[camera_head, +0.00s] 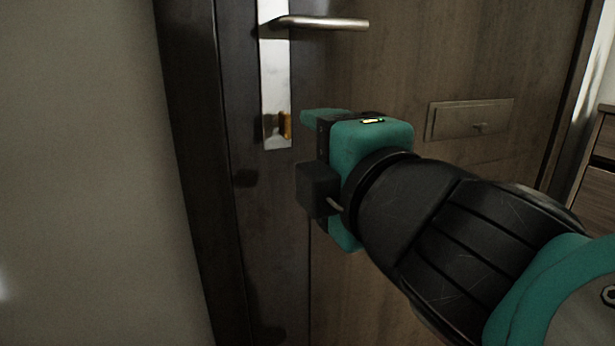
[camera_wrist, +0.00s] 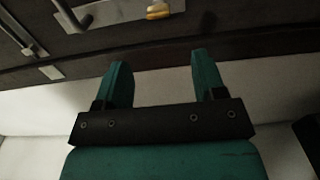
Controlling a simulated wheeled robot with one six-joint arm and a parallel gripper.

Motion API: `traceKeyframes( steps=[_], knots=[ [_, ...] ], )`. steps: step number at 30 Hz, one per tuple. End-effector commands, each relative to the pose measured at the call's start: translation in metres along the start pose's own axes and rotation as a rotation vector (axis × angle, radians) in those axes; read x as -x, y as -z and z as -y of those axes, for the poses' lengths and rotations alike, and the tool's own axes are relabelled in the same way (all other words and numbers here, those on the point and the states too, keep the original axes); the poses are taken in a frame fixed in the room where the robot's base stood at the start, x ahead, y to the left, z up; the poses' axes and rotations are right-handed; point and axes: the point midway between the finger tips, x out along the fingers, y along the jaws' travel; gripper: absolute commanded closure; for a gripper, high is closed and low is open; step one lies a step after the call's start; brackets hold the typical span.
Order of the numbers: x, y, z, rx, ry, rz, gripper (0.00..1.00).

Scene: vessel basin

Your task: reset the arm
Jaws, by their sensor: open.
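My gripper (camera_head: 325,117) is in the middle of the head view, in front of a dark wooden door and below its lever handle, apart from the handle. One teal finger shows clearly there; the other is hidden behind the gripper body and the black wrist part. In the wrist view both teal fingers of my gripper (camera_wrist: 160,60) stand wide apart with nothing between them. My arm reaches in from the lower right of the head view.
The door (camera_head: 400,60) has a silver lever handle (camera_head: 325,23) on a shiny plate (camera_head: 274,90), and a rectangular metal plate (camera_head: 470,118) at right. A plain wall (camera_head: 80,150) fills the left. A wooden drawer unit (camera_head: 603,160) stands at the right edge.

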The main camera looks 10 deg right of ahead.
Motion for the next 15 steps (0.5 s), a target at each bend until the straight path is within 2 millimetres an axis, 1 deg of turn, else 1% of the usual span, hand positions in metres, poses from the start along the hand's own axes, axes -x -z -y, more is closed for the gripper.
traceKeyframes(
  steps=[11, 14, 15],
  knots=[
    [0.002, -0.001, 0.000, -0.002, 0.004, 0.002, 0.36],
    [-0.003, -0.010, 0.011, -0.046, 0.057, 0.032, 0.36],
    [-0.006, -0.018, 0.021, -0.084, 0.103, 0.057, 0.36]
  ],
)
